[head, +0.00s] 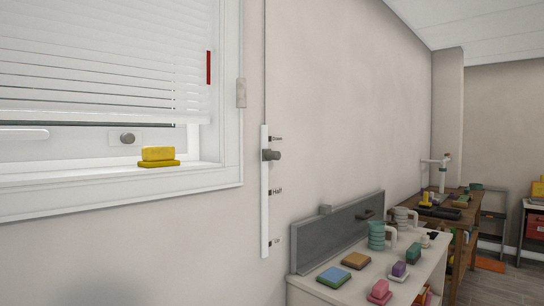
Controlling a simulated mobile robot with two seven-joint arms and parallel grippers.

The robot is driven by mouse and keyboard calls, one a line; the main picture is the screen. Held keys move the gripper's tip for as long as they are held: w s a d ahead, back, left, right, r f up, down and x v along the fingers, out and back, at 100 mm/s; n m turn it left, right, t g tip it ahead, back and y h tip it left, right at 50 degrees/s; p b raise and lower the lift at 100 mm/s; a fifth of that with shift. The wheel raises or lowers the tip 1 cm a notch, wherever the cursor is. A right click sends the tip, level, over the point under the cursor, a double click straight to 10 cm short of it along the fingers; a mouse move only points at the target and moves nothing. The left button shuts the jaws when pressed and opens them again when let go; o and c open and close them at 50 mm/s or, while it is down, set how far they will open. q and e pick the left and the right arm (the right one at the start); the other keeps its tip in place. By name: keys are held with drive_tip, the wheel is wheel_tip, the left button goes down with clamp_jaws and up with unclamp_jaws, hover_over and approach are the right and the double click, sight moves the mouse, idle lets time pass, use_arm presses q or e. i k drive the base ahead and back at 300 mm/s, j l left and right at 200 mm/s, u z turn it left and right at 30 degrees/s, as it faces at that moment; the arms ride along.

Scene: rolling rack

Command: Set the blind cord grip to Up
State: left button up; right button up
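The blind cord grip is a small grey knob (271,154) on a white upright rail (265,215) fixed to the wall right of the window. Small labels beside the rail read Down near the top, Half in the middle and, small and hard to read, what looks like Up near the bottom. The grip sits a little below the Down mark, well above Half. A thin cord line runs up the wall above the rail. The white slatted blind (100,60) hangs over most of the window, its lower edge above the sill. Neither of my grippers is in view.
A yellow sponge-like block (158,154) lies on the window sill (90,190). A white cabinet (345,292) with a grey back panel, mugs and small coloured blocks stands right of the rail's lower end. Further right is a brown cluttered bench (470,225). The wall around the grip is clear.

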sight(267, 155)
drive_tip(key=i+l+u, duration=0.1)
drive_tip(key=i, duration=0.35)
drive_tip(key=i+l+u, duration=0.1)
drive_tip(key=i+l, duration=0.15)
drive_tip(key=i, duration=0.25)
